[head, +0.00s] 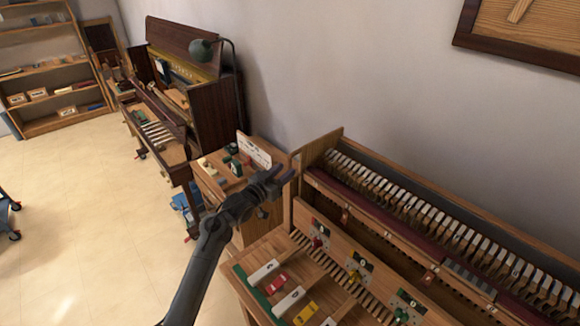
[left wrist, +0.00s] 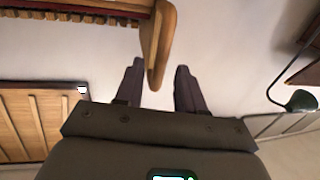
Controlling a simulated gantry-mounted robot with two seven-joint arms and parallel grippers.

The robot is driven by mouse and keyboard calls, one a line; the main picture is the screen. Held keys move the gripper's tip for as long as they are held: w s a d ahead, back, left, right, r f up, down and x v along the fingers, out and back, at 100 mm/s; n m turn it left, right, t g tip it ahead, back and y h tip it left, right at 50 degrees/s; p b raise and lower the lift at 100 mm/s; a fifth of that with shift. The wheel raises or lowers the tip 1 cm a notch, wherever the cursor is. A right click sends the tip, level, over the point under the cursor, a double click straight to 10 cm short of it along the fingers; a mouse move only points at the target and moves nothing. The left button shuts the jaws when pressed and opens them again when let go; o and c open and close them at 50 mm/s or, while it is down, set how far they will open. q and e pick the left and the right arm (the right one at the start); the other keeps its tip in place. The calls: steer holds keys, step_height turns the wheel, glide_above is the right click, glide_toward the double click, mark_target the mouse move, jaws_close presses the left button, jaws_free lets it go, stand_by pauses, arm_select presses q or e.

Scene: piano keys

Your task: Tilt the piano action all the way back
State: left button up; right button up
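The piano action (head: 395,198), a long wooden frame with a row of pale hammers and a dark red strip, runs along the wall at the right in the head view. A wooden end piece (head: 297,163) stands at its left end. My left gripper (head: 283,174) is close beside that end. In the left wrist view my left gripper (left wrist: 158,72) is open, and a rounded wooden piece (left wrist: 157,42) reaches down between its fingers in the picture, with gaps at both sides. I cannot tell its depth relative to the fingertips. My right gripper is not in view.
Below the action are a wooden key panel (head: 315,275) and small coloured weights. A small cabinet (head: 238,178) with blocks stands left of my gripper. An upright piano (head: 185,85) with a green lamp (head: 202,50) is farther back. The floor at left is mostly clear.

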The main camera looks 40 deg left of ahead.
mark_target(289, 168)
arm_select(q)
steer(key=shift+w, duration=2)
steer(key=shift+c, duration=0.3)
jaws_close()
